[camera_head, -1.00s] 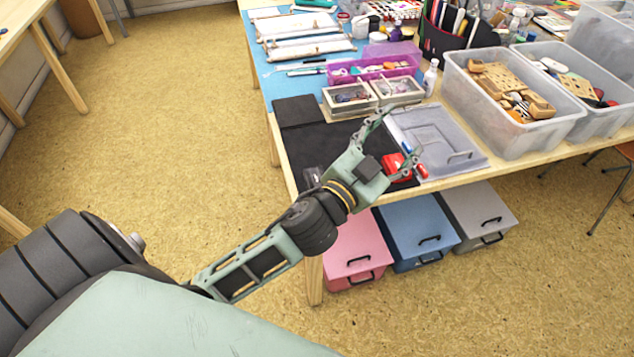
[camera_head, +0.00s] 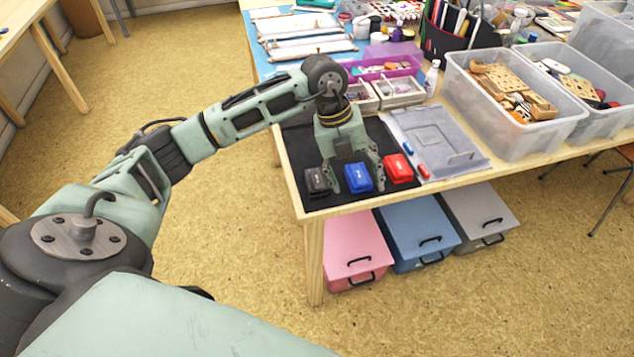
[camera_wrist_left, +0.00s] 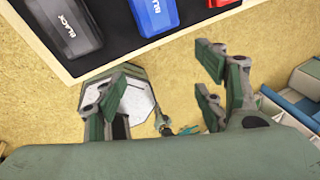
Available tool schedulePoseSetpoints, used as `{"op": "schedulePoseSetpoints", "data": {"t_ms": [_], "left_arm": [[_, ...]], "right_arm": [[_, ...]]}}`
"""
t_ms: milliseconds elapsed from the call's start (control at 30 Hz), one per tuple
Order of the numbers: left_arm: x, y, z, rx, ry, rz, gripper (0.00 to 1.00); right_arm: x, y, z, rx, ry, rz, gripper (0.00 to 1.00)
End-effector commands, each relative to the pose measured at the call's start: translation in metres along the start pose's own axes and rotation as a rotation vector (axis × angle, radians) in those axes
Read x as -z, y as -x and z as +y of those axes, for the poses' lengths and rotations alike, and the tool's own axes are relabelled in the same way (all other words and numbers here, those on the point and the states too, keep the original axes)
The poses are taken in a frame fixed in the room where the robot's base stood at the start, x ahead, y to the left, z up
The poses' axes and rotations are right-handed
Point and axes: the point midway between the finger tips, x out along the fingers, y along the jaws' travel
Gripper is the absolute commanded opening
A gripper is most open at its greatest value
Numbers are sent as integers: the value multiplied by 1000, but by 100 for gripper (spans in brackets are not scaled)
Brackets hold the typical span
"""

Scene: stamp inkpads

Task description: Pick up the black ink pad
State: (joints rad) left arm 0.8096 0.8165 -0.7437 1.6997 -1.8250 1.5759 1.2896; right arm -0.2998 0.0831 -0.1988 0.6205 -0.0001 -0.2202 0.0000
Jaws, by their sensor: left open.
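The black ink pad (camera_head: 318,181) sits at the left of a row of ink pads on the black mat (camera_head: 345,205), near the table's front corner. In the left wrist view the black ink pad (camera_wrist_left: 66,27) is at the upper left, with white lettering on it. The blue ink pad (camera_head: 358,178) is in the middle and the red ink pad (camera_head: 398,168) at the right. My left gripper (camera_head: 356,184) is open and empty, fingers pointing down, by the blue pad and right of the black one. In the wrist view its fingers (camera_wrist_left: 158,86) appear below the row.
A grey plastic lid (camera_head: 438,140) and a small red item (camera_head: 423,171) lie right of the mat. Clear bins (camera_head: 500,125) stand farther right. Trays (camera_head: 400,92) are behind the mat. Pink (camera_head: 350,250) and blue (camera_head: 415,232) boxes are under the table.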

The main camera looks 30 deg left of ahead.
Motion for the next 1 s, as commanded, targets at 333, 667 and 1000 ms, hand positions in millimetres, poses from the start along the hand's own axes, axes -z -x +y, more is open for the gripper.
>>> {"op": "schedulePoseSetpoints", "data": {"t_ms": [333, 667, 1000], "left_arm": [[-55, 43, 76, -293, 183, -168, 64], [-60, 5, 86, -293, 181, -163, 64], [-66, -27, 95, -290, 179, -165, 64]], "right_arm": [[0, 0, -1, 1, 1, 0, 0], [2, 8, -5, 6, -1, 1, 0], [2, 11, -6, 7, -1, 1, 0]]}}
